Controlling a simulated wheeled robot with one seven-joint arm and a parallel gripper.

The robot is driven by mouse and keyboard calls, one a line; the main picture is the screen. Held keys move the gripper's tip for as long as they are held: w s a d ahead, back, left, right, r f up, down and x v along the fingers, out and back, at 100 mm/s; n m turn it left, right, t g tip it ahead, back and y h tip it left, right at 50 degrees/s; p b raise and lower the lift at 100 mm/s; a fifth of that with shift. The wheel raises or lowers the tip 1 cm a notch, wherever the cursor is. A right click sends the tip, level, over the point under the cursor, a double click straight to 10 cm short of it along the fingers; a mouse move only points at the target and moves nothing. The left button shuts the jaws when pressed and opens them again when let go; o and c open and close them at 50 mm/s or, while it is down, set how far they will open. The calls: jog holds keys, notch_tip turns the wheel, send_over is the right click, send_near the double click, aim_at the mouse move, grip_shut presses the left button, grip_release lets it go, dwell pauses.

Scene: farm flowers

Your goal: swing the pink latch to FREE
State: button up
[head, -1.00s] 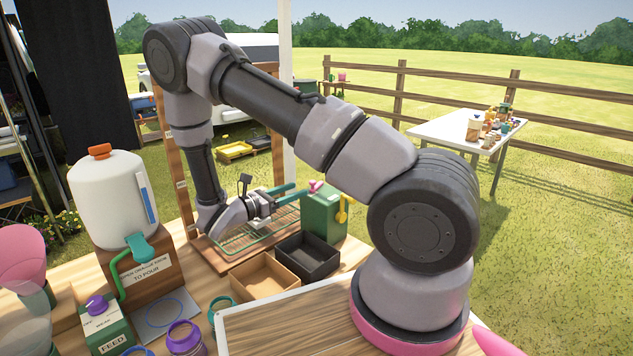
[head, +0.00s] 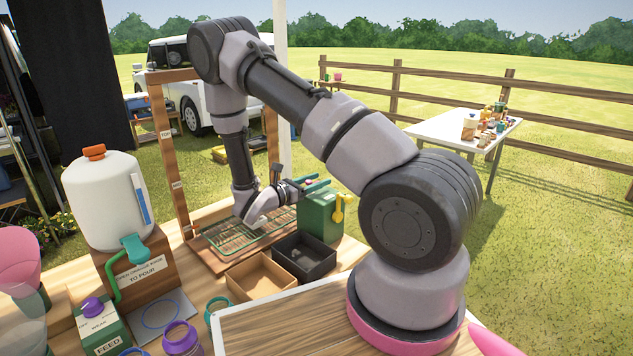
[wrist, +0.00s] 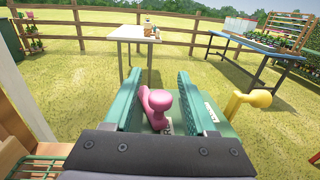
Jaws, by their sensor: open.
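The pink latch (wrist: 157,104) is a rounded lever with a knob, on top of a green box. In the wrist view it lies between the two green fingers of my gripper (wrist: 160,95), closer to the left finger. The fingers are apart on either side of it; whether one touches it I cannot tell. In the head view my gripper (head: 310,185) reaches right, over the top of the green box (head: 318,217), and mostly hides the latch. A white label beside the latch is partly covered, and I cannot read FREE on it.
A yellow lever (wrist: 245,103) stands on the box's right side. A wire rack (head: 240,232) in a wooden frame is left of the box. A black tray (head: 304,258) and a brown tray (head: 262,279) sit in front. A white dispenser (head: 105,203) stands at left.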

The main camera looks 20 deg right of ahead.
grip_shut()
jog(key=shift+g, duration=0.3)
jog(key=shift+w+a+m+g+h, duration=0.2)
jog(key=shift+m+g, duration=0.7)
jog(key=shift+g, duration=0.35)
jog(key=shift+w+a+m+g+h, duration=0.1)
jog(key=shift+a+m+g+h, duration=0.1)
jog(key=shift+m+g, duration=0.9)
grip_release()
